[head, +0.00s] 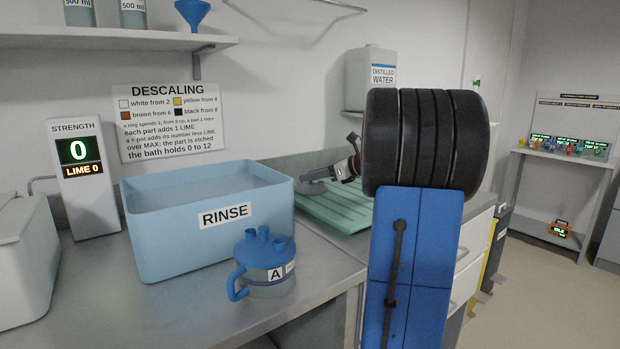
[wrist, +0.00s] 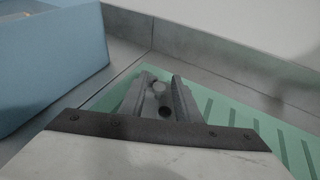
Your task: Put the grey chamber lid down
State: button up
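A flat grey disc (head: 313,187), which looks like the chamber lid, is at the left part of the green ribbed mat (head: 335,212) in the head view. I cannot tell whether it rests on the mat or is just above it. My gripper (head: 332,173) is at the disc's right side, low over the mat. In the wrist view, the two fingers of my gripper (wrist: 160,88) have a small round grey piece between them. Whether they press on it is not clear. The mat (wrist: 240,120) also shows beyond the fingers.
The blue RINSE tub (head: 170,245) stands close on the left of the mat. A blue-topped pot marked A (head: 265,275) stands in front of it. The strength display (head: 82,180) reads 0. A distilled water container (head: 370,72) sits on a shelf above. The mat's right side looks bare.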

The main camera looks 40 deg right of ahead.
jog(key=v, duration=1.1)
jog(key=shift+s, duration=0.1)
